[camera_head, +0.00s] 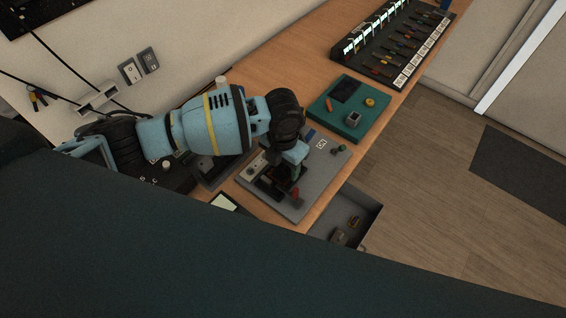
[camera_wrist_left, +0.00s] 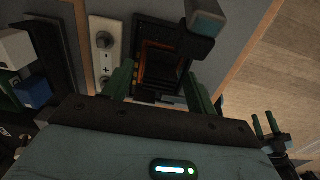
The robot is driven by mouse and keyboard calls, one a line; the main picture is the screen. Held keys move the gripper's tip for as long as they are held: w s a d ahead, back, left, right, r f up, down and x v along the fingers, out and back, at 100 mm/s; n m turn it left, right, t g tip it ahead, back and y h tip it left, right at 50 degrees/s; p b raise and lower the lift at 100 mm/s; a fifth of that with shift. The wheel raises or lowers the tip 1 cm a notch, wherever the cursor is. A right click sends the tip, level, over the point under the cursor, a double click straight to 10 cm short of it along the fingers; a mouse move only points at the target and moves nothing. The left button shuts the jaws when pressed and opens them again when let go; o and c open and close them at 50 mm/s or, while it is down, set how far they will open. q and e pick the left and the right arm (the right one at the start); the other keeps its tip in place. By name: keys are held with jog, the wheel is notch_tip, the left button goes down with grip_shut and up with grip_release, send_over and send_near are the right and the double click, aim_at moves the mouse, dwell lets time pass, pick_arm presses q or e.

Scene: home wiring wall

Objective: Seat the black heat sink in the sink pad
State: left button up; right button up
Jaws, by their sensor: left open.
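My left gripper (camera_head: 288,178) is low over the grey board (camera_head: 318,172) on the bench and hides part of it. In the left wrist view its two green fingers (camera_wrist_left: 158,88) are apart. Beyond and between them is a black square frame (camera_wrist_left: 160,52) with an orange-brown inside. I cannot tell whether this is the sink pad or the black heat sink. A dark block with a grey top (camera_wrist_left: 204,20) stands at the frame's right side. What looks like my right gripper (camera_wrist_left: 264,118) shows at lower right, its green fingers a little apart.
A white strip (camera_wrist_left: 105,50) with round terminals lies left of the frame. A green tray (camera_head: 330,110) with small parts and a black rack (camera_head: 385,45) stand farther along the bench. An open grey drawer (camera_head: 355,208) juts out below the front edge.

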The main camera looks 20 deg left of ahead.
aim_at(283, 165)
pick_arm(q)
jog(key=shift+r, duration=0.15)
notch_tip(283, 165, up, 8)
jog(key=shift+f, duration=0.2)
jog(key=shift+s+f, duration=0.1)
dwell(0.8)
